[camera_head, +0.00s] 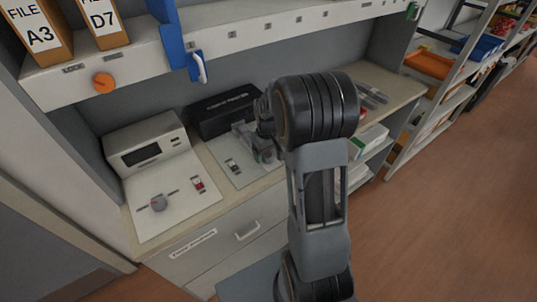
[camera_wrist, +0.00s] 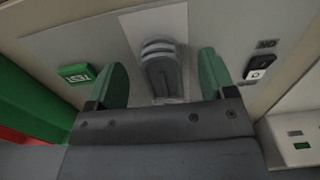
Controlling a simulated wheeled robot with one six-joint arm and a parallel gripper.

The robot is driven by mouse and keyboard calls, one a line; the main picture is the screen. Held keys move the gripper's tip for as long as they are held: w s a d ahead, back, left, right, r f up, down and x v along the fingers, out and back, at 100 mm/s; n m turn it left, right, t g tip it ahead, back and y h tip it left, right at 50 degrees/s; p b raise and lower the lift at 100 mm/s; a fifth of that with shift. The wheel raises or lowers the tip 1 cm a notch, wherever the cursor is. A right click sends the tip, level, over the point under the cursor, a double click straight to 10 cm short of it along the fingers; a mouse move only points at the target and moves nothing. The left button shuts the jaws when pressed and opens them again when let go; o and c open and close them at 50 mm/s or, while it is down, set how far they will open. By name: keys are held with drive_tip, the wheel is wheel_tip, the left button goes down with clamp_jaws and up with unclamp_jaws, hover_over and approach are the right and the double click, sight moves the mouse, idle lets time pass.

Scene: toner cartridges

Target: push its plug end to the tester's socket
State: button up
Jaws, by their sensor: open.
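My gripper (camera_wrist: 162,62) is open, with one green fingertip on each side of a grey ribbed piece (camera_wrist: 163,75). I cannot tell whether the fingers touch it, or whether it is the plug end. In the head view my gripper (camera_head: 258,150) is low over a light panel (camera_head: 236,172) on the counter, partly hidden by my arm. A white device with a dark screen (camera_head: 150,143), perhaps the tester, stands left of it. Its front plate carries a round grey knob (camera_head: 158,203) and a small red switch (camera_head: 198,184). I cannot make out a socket.
A black box (camera_head: 222,110) stands behind my gripper. In the wrist view a green labelled block (camera_wrist: 77,74) lies left and a black switch (camera_wrist: 259,66) right. A shelf with files (camera_head: 38,30) overhangs the counter.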

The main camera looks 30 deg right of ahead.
drive_tip(key=shift+f, duration=0.8)
drive_tip(key=c, duration=1)
drive_tip(key=o, duration=1)
wheel_tip(320, 180, up, 14)
drive_tip(key=shift+f+b, duration=0.1)
drive_tip(key=shift+b, duration=0.2)
